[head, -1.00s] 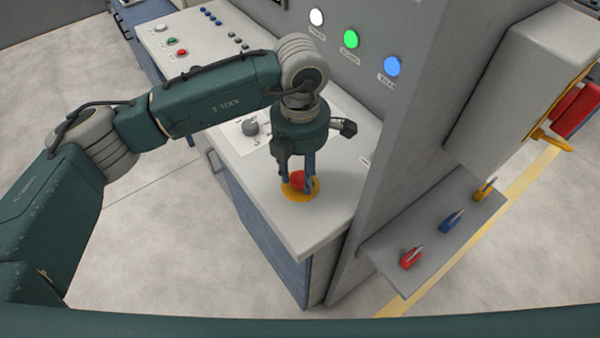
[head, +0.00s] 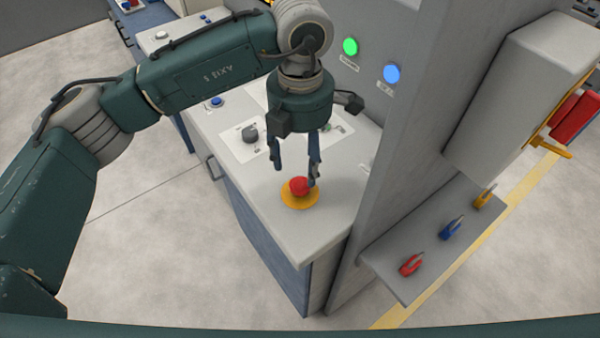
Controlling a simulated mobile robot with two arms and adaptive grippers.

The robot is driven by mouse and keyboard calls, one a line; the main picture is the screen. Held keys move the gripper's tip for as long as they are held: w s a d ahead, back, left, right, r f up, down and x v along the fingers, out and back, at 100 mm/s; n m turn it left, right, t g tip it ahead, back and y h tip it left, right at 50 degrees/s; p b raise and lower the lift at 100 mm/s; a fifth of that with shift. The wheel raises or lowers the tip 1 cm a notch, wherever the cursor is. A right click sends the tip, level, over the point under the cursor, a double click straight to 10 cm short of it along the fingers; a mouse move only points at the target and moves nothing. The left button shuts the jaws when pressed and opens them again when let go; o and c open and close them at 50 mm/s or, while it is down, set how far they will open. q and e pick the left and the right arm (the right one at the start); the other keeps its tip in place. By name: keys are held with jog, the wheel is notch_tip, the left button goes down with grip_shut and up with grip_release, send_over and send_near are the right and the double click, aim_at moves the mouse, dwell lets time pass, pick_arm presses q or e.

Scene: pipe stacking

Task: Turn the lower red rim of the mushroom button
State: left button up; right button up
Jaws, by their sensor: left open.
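The red mushroom button (head: 298,186) stands on a round yellow base plate (head: 299,202) near the front of the grey console top (head: 260,196). Its lower rim is too small to tell apart from the cap. My left gripper (head: 296,177) points down over the console from above and behind the button. Its fingers are open and spread apart. The right finger's tip shows close beside the button's right side; I cannot tell whether it touches. The left finger is up and left of the button. My right gripper is not in view.
A dark knob (head: 250,134) sits on a white panel behind the button. A grey pillar (head: 400,130) rises at the right. A shelf (head: 385,262) holds red, blue and yellow padlock-like items. Green (head: 350,47) and blue (head: 392,73) lamps are on the back wall.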

pick_arm(q)
jog(key=shift+r, duration=2.35)
